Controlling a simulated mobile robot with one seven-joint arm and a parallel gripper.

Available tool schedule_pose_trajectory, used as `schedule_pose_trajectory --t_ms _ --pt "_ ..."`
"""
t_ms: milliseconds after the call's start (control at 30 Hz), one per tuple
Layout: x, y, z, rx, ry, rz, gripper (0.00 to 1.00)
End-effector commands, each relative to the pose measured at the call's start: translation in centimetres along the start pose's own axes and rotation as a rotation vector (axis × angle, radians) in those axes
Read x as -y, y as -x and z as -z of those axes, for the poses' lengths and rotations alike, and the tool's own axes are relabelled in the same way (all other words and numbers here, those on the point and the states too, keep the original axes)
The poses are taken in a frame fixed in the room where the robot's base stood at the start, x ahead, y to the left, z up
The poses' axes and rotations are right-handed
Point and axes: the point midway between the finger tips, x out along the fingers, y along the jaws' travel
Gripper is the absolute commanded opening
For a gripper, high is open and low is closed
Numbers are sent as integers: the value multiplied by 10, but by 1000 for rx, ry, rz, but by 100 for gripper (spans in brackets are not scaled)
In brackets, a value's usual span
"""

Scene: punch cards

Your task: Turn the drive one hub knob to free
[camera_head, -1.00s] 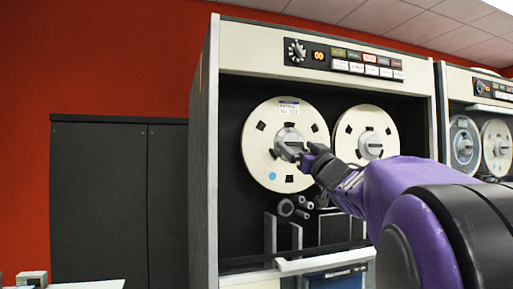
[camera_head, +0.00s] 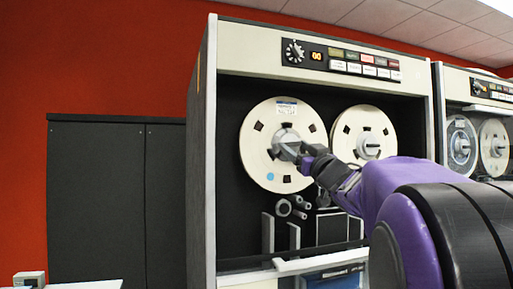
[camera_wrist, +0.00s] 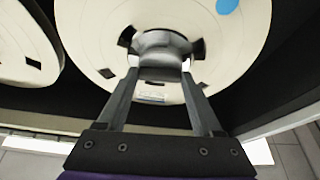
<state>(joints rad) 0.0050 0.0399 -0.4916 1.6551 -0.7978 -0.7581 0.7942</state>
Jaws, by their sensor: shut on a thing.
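The drive one cabinet (camera_head: 202,190) stands in the middle of the head view. Its left cream reel (camera_head: 258,172) carries a blue dot and a paper label, and a grey hub knob (camera_head: 283,140) sits at its centre. My gripper (camera_head: 299,151) reaches in from the right and is shut on the hub knob's bar. In the wrist view the hub knob (camera_wrist: 160,45) lies between the fingertips of my gripper (camera_wrist: 160,70), one finger on each side. The fingers partly hide the knob in the head view. I cannot read any marking on it.
A second cream reel (camera_head: 350,150) with its own hub is close to the right, behind my arm. Rollers (camera_head: 284,208) and guide plates lie below the reels. A control panel (camera_head: 340,60) runs above. Another drive (camera_head: 480,145) stands at the right.

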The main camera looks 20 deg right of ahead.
Motion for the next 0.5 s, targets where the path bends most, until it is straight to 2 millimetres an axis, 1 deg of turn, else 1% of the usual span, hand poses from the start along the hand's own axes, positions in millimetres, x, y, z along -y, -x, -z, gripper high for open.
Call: schedule_pose_trajectory --t_ms 267,500 --pt "-4 -1 2 0 205 83 12" --pt "-6 -1 3 0 418 171 12"
